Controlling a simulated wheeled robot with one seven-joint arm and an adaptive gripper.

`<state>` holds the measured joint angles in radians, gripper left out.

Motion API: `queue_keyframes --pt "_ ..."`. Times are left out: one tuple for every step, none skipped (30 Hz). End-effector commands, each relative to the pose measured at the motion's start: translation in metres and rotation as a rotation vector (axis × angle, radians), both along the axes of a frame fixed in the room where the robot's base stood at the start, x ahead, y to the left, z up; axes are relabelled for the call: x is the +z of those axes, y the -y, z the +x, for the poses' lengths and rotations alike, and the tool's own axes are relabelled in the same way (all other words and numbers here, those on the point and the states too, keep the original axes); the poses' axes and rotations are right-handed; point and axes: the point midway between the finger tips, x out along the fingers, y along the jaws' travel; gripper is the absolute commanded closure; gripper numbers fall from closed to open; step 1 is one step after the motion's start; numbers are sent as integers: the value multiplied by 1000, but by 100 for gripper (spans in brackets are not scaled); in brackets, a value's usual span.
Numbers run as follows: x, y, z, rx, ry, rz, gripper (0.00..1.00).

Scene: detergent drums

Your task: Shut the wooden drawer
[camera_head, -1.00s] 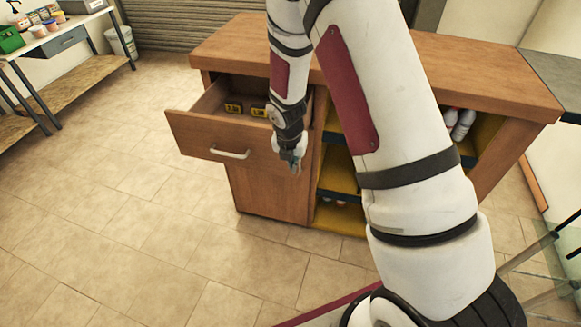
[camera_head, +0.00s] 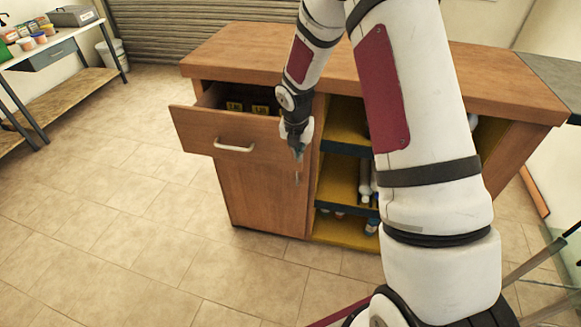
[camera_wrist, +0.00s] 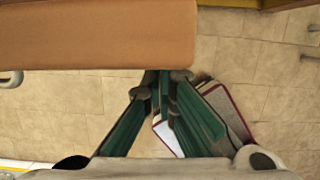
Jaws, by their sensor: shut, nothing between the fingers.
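The wooden drawer (camera_head: 190,132) sits in the upper left of the wooden counter and is pulled partly out. Its front has a pale bar handle (camera_head: 234,148), and small dark boxes with yellow labels (camera_head: 247,107) show inside. My gripper (camera_head: 298,155) is shut and empty, pointing down at the right end of the drawer front. In the wrist view the shut fingertips (camera_wrist: 165,78) lie close to the edge of the orange-brown drawer front (camera_wrist: 95,35). I cannot tell whether they touch it.
The counter (camera_head: 225,50) has a cupboard door (camera_head: 260,195) below the drawer and open yellow shelves (camera_head: 345,180) with bottles to the right. A side table (camera_head: 75,80) and a bin (camera_head: 113,53) stand at the far left. The tiled floor in front is clear.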

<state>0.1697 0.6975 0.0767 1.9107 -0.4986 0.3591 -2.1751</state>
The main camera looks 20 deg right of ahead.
Motion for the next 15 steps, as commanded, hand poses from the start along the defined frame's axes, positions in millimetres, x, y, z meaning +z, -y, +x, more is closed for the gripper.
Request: queue_keyframes --pt "-4 11 16 -6 5 2 100" --pt "-4 15 22 -6 5 1 100" --pt "-4 21 31 -6 5 1 100" --pt "-4 26 37 -5 5 2 100" --pt "-4 30 43 -6 4 2 100" --pt "-4 36 51 -4 5 2 100" --pt "-4 40 56 -5 3 1 100" --pt "-4 43 61 -3 3 1 100" --pt "-4 49 68 -4 3 0 100" --pt "-3 52 73 -2 3 1 100" --pt "-3 55 77 -4 2 1 100" --pt "-3 60 83 -3 3 0 100" --pt "-3 62 87 -2 2 1 100" --pt "-3 65 91 -1 2 1 100" --pt "-3 69 95 -3 2 1 100"
